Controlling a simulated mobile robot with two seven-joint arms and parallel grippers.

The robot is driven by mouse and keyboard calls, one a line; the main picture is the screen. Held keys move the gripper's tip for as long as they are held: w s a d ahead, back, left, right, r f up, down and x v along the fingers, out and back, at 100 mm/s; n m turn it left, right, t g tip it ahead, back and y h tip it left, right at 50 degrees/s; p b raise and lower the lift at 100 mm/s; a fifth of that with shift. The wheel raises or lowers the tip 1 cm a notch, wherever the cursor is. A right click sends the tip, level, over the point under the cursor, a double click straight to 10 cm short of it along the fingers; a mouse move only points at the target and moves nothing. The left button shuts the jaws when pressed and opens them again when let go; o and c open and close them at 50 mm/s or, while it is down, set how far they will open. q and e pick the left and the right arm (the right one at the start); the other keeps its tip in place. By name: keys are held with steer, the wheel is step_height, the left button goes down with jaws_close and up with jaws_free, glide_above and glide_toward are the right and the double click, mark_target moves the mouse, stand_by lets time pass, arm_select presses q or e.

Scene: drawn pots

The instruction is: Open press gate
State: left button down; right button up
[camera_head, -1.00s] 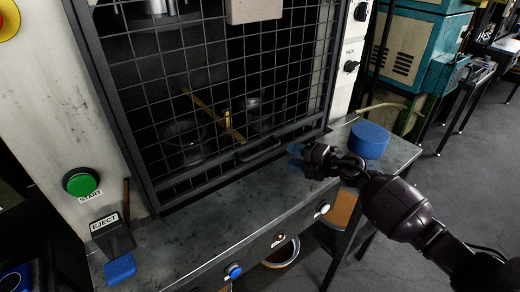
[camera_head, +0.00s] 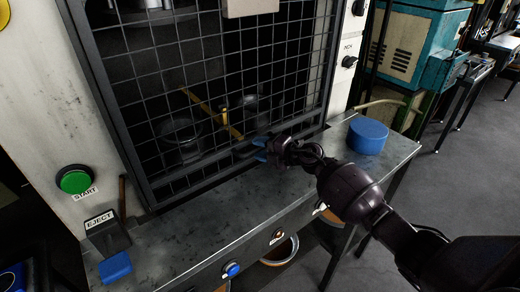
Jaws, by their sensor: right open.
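The press gate is a black wire-mesh panel (camera_head: 103,95) in a dark frame, and it is down across the press opening. A dark bar handle (camera_head: 241,153) sits at its lower edge, partly hidden by my right gripper. My right gripper (camera_head: 260,150) has blue fingertips and is open. Its fingertips are at the right part of the handle; I cannot tell whether they touch it or lie around it. My left gripper is not in view.
A grey metal ledge (camera_head: 200,220) runs below the gate. A blue round block (camera_head: 367,136) stands at its right end. A green START button (camera_head: 75,180) and an EJECT lever with a blue pad (camera_head: 115,267) are on the left. A teal machine (camera_head: 420,45) stands behind right.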

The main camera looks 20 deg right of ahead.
steer(key=shift+w+a, duration=0.1)
steer(key=shift+w, duration=0.05)
jaws_close()
stand_by(0.4)
